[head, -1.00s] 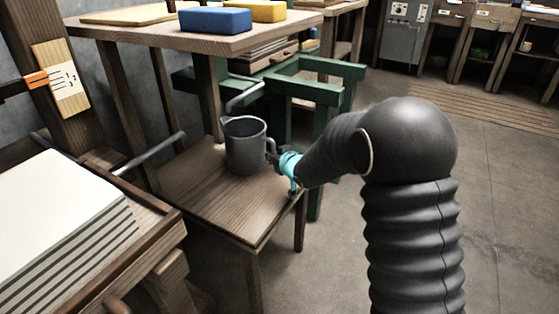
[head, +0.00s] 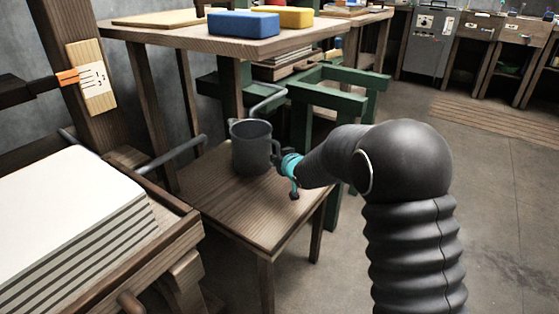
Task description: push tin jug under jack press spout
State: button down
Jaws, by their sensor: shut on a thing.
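The tin jug (head: 251,149) is dark grey and stands upright on a low wooden table (head: 240,215), towards its back edge. Its handle side faces right, towards my gripper (head: 281,160). My gripper, with teal parts, is shut on the jug's handle; the fingertips are small and partly hidden. A grey pipe spout (head: 177,155) slopes up from the press with stacked sheets on the left. Its end is left of the jug, with a gap between them in the picture. A second grey pipe (head: 268,100) shows behind the jug; I cannot tell what it belongs to.
The press's stack of white sheets (head: 70,215) fills the left front. A high wooden table (head: 200,40) with blue and yellow blocks (head: 243,24) stands behind. A green frame (head: 340,100) stands at the back right. The floor to the right is clear.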

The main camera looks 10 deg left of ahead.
jog(key=c, duration=1.1)
grip_release()
jog(key=s+d+r+m+h+p, duration=0.1)
jog(key=s+d+r+m+h, duration=0.1)
jog(key=s+d+r, duration=0.45)
jog(key=s+d+r+m+h+p, duration=0.15)
jog(key=s+d+r, duration=0.25)
jog(key=s+d, duration=0.55)
jog(key=s+d+r+m+h+p, duration=0.1)
jog(key=s+d+r+h+p, duration=0.3)
jog(key=d, duration=0.8)
jog(key=s+d+r+m+g, duration=0.1)
jog(key=s+d, duration=0.1)
jog(key=s, duration=0.5)
jog(key=s+d+m+g, duration=0.1)
jog(key=s+d+g, duration=0.1)
jog(key=s, duration=0.6)
jog(key=s+d+r+m+g, duration=0.1)
jog(key=s+d, duration=0.3)
jog(key=s, duration=0.4)
jog(key=shift+s+d+r+g+p, duration=0.15)
jog(key=shift+r+g+p, duration=0.2)
jog(key=shift+g, duration=0.25)
